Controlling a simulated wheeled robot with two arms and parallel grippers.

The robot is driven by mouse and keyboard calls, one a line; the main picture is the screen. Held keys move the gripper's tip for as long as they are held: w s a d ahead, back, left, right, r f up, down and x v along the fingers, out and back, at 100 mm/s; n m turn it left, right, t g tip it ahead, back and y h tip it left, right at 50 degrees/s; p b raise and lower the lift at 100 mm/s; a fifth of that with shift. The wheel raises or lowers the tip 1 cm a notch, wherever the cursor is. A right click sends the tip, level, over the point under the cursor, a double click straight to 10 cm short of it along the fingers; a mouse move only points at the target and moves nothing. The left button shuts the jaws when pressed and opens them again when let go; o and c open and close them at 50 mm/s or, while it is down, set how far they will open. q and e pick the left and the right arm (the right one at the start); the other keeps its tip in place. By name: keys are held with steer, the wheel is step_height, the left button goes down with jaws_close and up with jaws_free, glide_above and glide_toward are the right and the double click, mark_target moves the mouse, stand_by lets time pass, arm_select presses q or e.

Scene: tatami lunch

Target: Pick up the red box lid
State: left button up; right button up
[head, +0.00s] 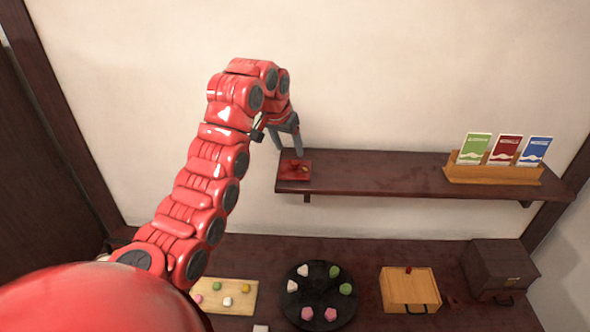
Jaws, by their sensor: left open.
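A small, dark red, square piece, which looks like the red box lid (294,173), lies flat at the left end of the wall shelf (390,177). A small raised detail shows on its top. My left gripper (288,147) points downward just above and behind it in the head view, with its grey fingers apart and nothing seen between them. One fingertip overlaps the area at the lid's back edge, and I cannot tell whether it touches. My right gripper is not in view.
A wooden holder (492,174) with green, red and blue cards stands at the shelf's right. On the counter below are a wooden board (240,303) with sweets, a round black tray (320,274) with sweets, a light wooden box (408,287) and a dark box (499,262). The shelf's middle is clear.

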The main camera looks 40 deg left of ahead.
mark_target(295, 162)
arm_select(q)
steer(key=shift+x, duration=0.75)
steer(key=shift+d+p+x, duration=0.2)
steer(key=shift+p+x, duration=1.15)
steer(key=shift+x, duration=1.05)
steer(key=shift+f, duration=0.2)
jaws_close()
